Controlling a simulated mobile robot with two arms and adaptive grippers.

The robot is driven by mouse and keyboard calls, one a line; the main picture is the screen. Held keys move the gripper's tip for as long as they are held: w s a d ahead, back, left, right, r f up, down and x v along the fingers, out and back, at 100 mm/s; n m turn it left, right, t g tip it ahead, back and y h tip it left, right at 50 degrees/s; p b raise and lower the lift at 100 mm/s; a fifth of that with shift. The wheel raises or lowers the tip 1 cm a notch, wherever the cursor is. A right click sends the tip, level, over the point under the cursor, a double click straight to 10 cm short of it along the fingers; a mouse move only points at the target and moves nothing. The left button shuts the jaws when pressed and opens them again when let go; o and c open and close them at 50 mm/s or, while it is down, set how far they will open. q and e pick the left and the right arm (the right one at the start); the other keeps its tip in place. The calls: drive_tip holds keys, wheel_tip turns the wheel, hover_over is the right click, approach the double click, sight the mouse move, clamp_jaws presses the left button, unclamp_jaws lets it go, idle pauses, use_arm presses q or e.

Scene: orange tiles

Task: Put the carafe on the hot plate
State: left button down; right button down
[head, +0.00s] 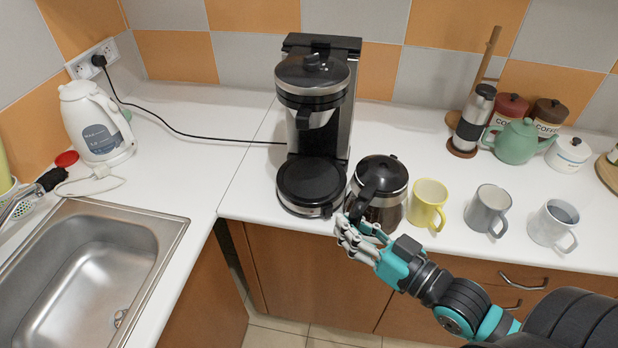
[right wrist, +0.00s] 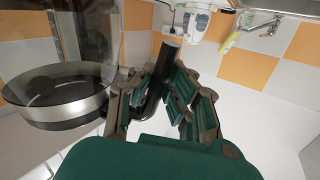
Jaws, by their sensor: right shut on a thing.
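The glass carafe (head: 387,207) with a black lid and handle stands on the counter, just right of the coffee maker (head: 345,120). The round black hot plate (head: 311,182) at the base of the coffee maker is bare. My right gripper (head: 358,228) is at the front of the carafe and shut on its handle. In the right wrist view the dark handle (right wrist: 157,82) lies between the fingers of my right gripper (right wrist: 160,105). My left gripper is not in view.
A yellow mug (head: 428,204), a grey mug (head: 487,210) and a white mug (head: 553,222) stand right of the carafe. A white kettle (head: 95,122) and the sink (head: 85,270) are at the left. The counter left of the coffee maker is mostly clear, with a black cord across it.

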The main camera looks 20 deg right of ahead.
drive_tip(key=shift+w+r, duration=0.2)
drive_tip(key=shift+r, duration=0.1)
drive_tip(key=f+p+x, duration=0.1)
drive_tip(key=p+x, duration=0.3)
drive_tip(key=x, duration=1.3)
drive_tip(key=shift+w+a+p, duration=0.2)
drive_tip(key=shift+a+p, duration=0.15)
drive_tip(key=shift+p, duration=0.05)
drive_tip(key=shift+f, duration=0.25)
drive_tip(key=c, duration=1.4)
unclamp_jaws()
drive_tip(key=shift+f, duration=0.1)
